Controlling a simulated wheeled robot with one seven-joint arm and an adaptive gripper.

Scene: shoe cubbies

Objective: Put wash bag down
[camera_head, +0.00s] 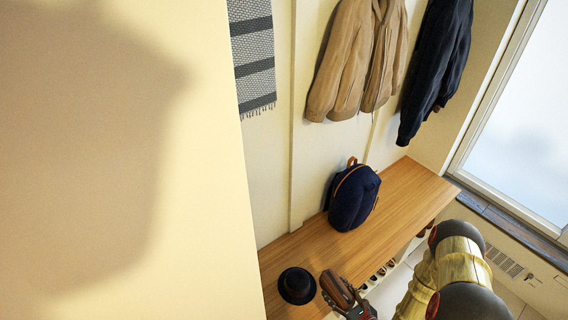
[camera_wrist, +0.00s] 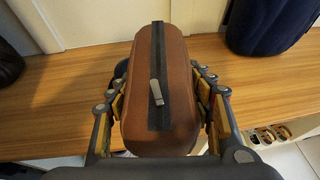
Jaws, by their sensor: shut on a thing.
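The wash bag (camera_wrist: 178,75) is a brown, rounded case with a dark zip strip and a metal pull along its top. My gripper (camera_wrist: 160,105) is shut on it, with one finger against each long side. In the head view the wash bag (camera_head: 338,290) is at the bottom, over the front part of the wooden bench (camera_head: 400,195), with my gripper (camera_head: 350,303) around its near end. The bag's underside is hidden, so I cannot tell whether it touches the bench.
A black hat (camera_head: 297,285) lies on the bench left of the bag. A navy backpack (camera_head: 354,197) stands farther back against the wall. Bare bench lies between them. Shoes (camera_head: 381,271) sit in cubbies below. Jackets (camera_head: 358,60) and a scarf (camera_head: 252,55) hang above.

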